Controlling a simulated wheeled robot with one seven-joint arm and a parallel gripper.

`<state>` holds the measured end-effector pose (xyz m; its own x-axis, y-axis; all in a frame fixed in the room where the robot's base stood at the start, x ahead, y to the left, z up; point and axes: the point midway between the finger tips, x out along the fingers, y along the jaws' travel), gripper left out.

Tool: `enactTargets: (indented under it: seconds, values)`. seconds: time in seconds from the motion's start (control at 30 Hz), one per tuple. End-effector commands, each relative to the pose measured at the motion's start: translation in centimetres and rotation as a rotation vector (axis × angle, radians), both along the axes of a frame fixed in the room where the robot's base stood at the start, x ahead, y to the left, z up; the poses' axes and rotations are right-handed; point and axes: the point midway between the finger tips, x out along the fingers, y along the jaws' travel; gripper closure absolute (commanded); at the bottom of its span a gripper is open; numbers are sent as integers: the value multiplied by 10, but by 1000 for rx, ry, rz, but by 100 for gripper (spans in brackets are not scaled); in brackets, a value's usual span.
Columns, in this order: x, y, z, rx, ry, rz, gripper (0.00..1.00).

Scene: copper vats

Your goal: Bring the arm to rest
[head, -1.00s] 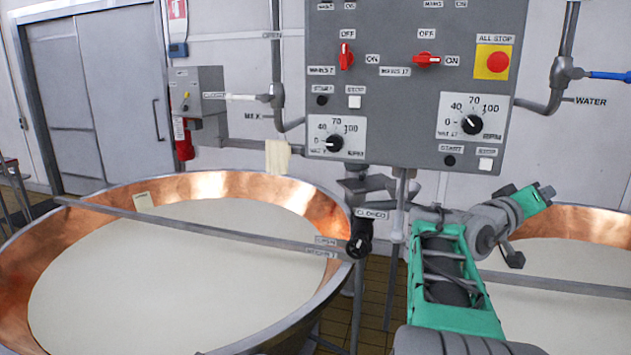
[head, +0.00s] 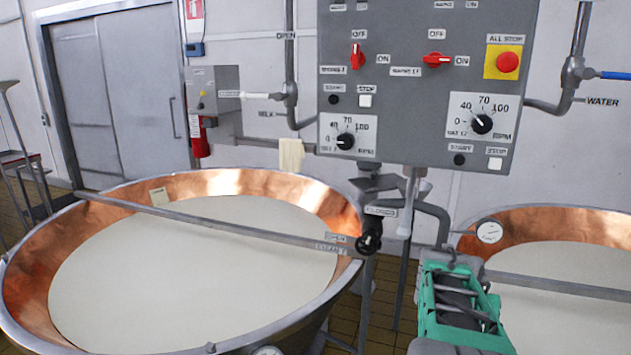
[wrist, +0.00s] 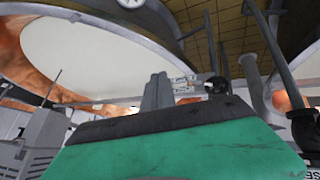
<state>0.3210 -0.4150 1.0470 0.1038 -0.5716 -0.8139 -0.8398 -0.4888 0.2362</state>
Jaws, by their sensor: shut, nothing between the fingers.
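In the head view my arm's green link (head: 458,305) stands at the bottom right, in front of the gap between the two copper vats. My gripper is out of sight there. In the wrist view my gripper (wrist: 157,85) shows as two grey fingers close together past the green casing. They are shut with nothing between them. They appear clear of the things around them, though the distance is hard to judge.
A large copper vat (head: 330,195) of white liquid fills the left, with a bar across it. A second vat (head: 590,222) with a round gauge (head: 489,231) is at right. A grey control panel (head: 420,90) hangs behind. Tiled floor (head: 345,318) shows between the vats.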

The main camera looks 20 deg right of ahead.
Motion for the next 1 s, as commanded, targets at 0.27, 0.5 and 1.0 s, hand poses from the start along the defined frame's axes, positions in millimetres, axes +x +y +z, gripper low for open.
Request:
enactTargets:
  seconds: [0.27, 0.5, 1.0]
  values:
    - [2, 237, -74, 453, 152, 389, 100]
    - [23, 385, -43, 367, 128, 913, 100]
    - [26, 418, -37, 352, 131, 1023, 100]
